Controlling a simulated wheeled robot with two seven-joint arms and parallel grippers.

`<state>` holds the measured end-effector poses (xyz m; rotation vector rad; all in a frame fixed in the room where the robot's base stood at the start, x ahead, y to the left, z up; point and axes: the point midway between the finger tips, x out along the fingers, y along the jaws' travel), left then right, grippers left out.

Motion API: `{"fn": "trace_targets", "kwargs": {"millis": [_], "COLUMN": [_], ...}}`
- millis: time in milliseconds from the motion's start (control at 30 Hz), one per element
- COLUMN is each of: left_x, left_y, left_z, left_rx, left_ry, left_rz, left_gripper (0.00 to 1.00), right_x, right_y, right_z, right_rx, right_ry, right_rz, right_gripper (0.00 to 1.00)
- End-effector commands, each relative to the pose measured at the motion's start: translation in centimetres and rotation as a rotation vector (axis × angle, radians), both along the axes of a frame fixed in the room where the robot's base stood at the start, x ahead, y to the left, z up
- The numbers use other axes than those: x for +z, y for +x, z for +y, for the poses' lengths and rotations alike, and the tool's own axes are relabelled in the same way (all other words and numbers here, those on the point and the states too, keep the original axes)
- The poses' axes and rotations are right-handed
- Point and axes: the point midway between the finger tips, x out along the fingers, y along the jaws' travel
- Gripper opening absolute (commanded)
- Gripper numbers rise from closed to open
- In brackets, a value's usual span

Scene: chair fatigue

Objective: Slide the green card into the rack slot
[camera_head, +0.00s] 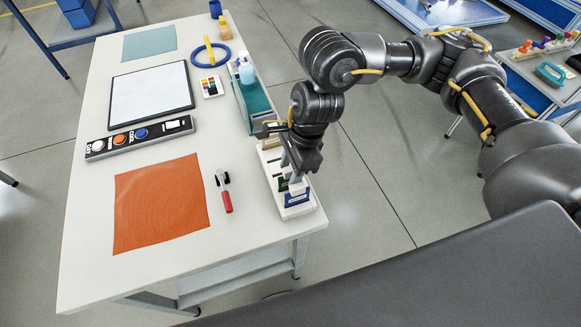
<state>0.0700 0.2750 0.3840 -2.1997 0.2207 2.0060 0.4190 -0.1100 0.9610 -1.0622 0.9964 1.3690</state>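The white rack (307,208) stands at the right edge of the table, with a blue card (297,199) at its front end. A small dark green piece (283,184), likely the green card, shows at the rack below my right gripper. My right gripper (295,178) points down over the rack. Its fingers hide part of the rack and the slots, and I cannot tell whether they are shut on the card or whether the card is inside a slot. My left gripper is not in view.
The table (90,215) holds an orange cloth (160,203), a red-handled tool (226,200), a button panel (140,138) and a whiteboard (150,95). A green bin (252,103) with a bottle (246,70) stands behind the rack. The table's right edge is close to the rack.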

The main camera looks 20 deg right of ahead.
Motion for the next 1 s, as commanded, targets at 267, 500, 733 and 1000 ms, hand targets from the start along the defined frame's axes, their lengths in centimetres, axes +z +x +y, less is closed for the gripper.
{"fn": "trace_targets", "kwargs": {"millis": [267, 500, 733, 1000], "left_x": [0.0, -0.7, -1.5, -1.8], "left_y": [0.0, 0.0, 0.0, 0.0], "left_z": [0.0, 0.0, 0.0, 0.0], "left_rx": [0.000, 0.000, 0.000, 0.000], "left_ry": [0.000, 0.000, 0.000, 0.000], "left_rz": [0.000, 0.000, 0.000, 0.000], "left_gripper": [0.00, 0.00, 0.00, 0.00], "right_x": [0.1, 3.0, 7.4, 10.2], "right_y": [0.0, 0.2, 0.3, 0.2], "right_z": [0.0, -0.8, -2.0, -2.7], "right_rx": [0.000, -0.001, -0.001, 0.000], "right_ry": [0.000, 0.000, 0.000, 0.000], "right_rz": [-0.001, -0.006, -0.006, -0.001], "right_gripper": [0.41, 0.41, 0.41, 0.41]}}
